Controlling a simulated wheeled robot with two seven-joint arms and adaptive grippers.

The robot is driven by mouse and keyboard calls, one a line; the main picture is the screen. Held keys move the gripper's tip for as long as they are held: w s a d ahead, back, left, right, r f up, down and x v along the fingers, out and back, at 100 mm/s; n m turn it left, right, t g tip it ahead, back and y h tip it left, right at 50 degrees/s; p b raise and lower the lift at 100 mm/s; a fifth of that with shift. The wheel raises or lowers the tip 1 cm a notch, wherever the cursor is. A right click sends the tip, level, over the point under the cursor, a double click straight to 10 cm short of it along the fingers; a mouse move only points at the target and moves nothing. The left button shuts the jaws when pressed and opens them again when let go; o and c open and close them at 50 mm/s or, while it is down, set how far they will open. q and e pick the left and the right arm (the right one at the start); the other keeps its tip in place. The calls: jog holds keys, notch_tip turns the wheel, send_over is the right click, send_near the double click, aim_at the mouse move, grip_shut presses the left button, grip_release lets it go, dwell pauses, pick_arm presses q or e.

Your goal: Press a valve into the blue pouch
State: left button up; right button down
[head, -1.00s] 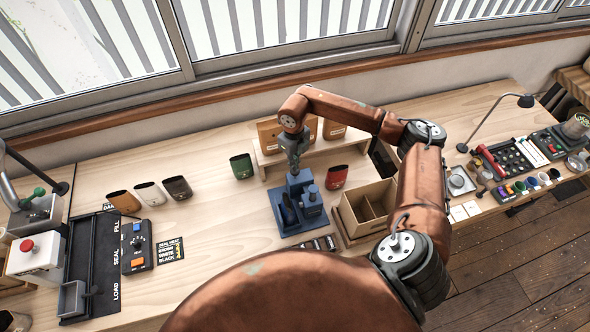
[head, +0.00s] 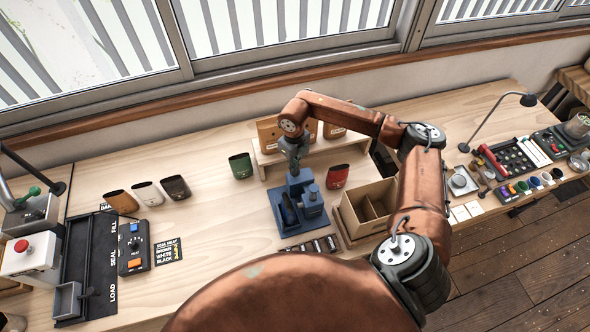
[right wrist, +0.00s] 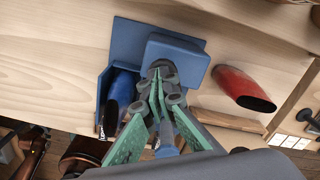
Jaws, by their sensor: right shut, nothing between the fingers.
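A blue press (head: 310,211) stands on the bench in front of the low shelf. A blue pouch (head: 288,212) stands upright at the press's left side; it also shows in the right wrist view (right wrist: 122,88), partly hidden by the press and my fingers. My right gripper (head: 293,170) points down at the top of the press. In the right wrist view its green-padded fingers (right wrist: 160,72) are shut and empty, their tips over the press's blue head (right wrist: 185,50). Whether they touch it I cannot tell. No loose valve can be made out. My left gripper is out of view.
A red pouch (head: 337,177) stands close right of the press, a green pouch (head: 240,166) to its left. A divided cardboard box (head: 350,222) sits at the right. Several pouches and a sealer (head: 85,265) stand farther left. Bare bench lies between.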

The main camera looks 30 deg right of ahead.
jog(key=shift+f+b, duration=0.5)
jog(key=shift+f, duration=0.35)
jog(key=shift+r, duration=0.1)
jog(key=shift+r+p, duration=1.4)
jog(key=shift+r, duration=1.6)
